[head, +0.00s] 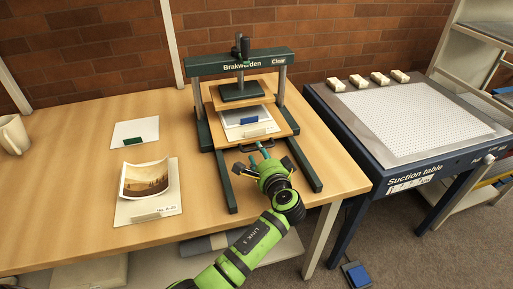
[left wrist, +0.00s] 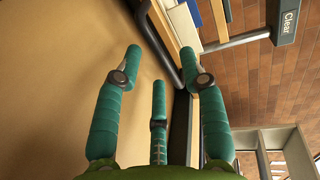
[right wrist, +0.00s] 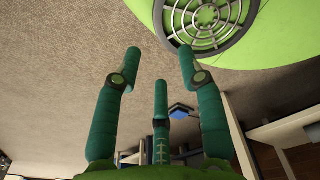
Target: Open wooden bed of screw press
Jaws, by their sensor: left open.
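The screw press (head: 238,64) stands on the table with a dark green frame. Its wooden bed (head: 272,138) sticks out a little at the front under the pressing board (head: 214,99), with a dark bar handle (head: 257,146) on its front edge. My left gripper (head: 259,158) is open and empty just in front of the handle. In the left wrist view the dark handle (left wrist: 162,45) shows beyond the spread fingertips; whether they touch it is unclear. My right gripper (right wrist: 160,65) is open and empty over the floor, outside the head view.
A print (head: 232,120) with a blue block lies on the bed. A curled photograph (head: 146,180) on a mount and a white card (head: 130,132) lie left of the press, with a mug (head: 13,135) farther left. A suction table (head: 420,115) stands on the right.

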